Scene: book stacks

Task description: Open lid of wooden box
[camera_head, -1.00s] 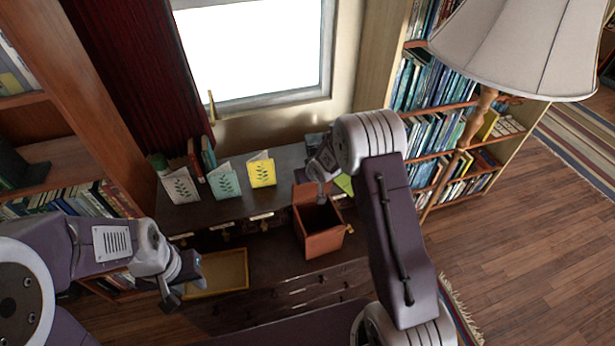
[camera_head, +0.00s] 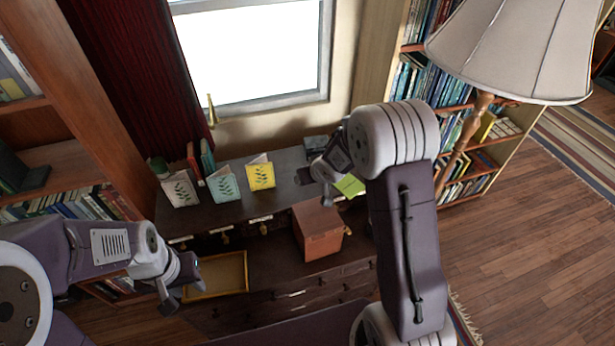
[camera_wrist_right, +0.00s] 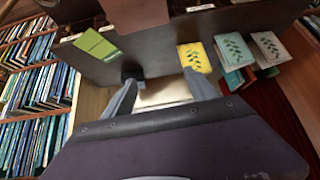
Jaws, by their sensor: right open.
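The wooden box (camera_head: 322,243) is reddish brown and stands at the front of the dark desk in the head view. Its lid (camera_head: 317,216) lies down over the top, and the inside is hidden. A brown piece at the top edge of the right wrist view (camera_wrist_right: 136,14) looks like part of the box. My right gripper (camera_wrist_right: 160,92) is open and empty, its two fingers spread. In the head view it is above and behind the box, apart from it, partly hidden by my arm. My left gripper (camera_head: 180,285) hangs at lower left, away from the box; its jaw gap is unclear.
Yellow (camera_head: 260,174), teal (camera_head: 224,185) and white (camera_head: 181,190) cards stand on the desk. A green card (camera_head: 349,185) lies beside my right gripper. A yellow-rimmed tray (camera_head: 222,277) is left of the box. A lamp (camera_head: 510,45) and bookshelves stand at right.

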